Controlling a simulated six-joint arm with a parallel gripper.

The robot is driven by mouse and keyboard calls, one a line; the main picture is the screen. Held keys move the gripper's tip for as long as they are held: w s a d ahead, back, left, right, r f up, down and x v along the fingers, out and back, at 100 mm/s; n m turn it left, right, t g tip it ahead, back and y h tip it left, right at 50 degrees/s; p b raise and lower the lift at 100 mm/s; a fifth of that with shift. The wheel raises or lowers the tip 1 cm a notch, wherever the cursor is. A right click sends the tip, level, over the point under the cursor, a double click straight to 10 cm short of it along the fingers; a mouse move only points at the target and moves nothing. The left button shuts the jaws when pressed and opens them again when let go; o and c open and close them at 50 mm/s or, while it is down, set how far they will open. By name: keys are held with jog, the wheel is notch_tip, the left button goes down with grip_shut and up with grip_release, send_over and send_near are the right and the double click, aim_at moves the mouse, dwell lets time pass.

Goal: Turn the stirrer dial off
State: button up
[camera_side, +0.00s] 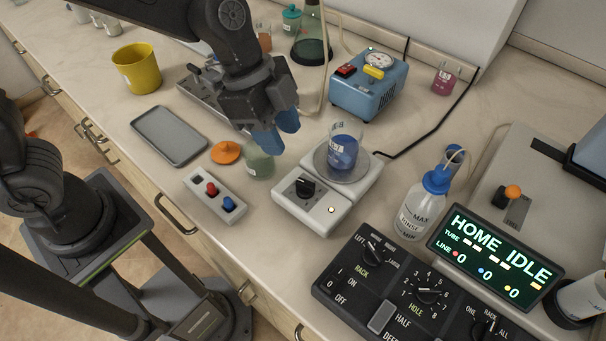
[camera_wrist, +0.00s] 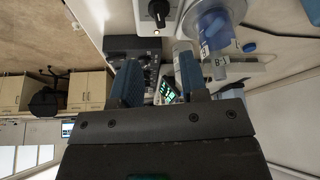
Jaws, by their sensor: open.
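The stirrer (camera_side: 320,213) is a white box on the bench with a round plate at its back. Its black dial (camera_side: 305,187) is on the front top face; the dial also shows at the top of the wrist view (camera_wrist: 158,10). A beaker of blue liquid (camera_side: 343,153) stands on the plate. My gripper (camera_side: 281,136) has blue fingertips and is open and empty. It is in the air behind and left of the dial, apart from it. In the wrist view the two blue fingers (camera_wrist: 158,80) are spread, with the dial beyond them.
A switch box (camera_side: 216,197) with red and blue knobs, a small greenish beaker (camera_side: 260,163) and an orange item (camera_side: 226,152) are left of the stirrer. A wash bottle (camera_side: 422,204) and black control panel (camera_side: 390,300) are to its right. A blue pump (camera_side: 368,88) stands behind.

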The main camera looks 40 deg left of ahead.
aim_at(304, 182)
jog(key=x, duration=1)
jog(key=shift+d+f, duration=0.1)
jog(key=shift+f, duration=0.05)
grip_shut()
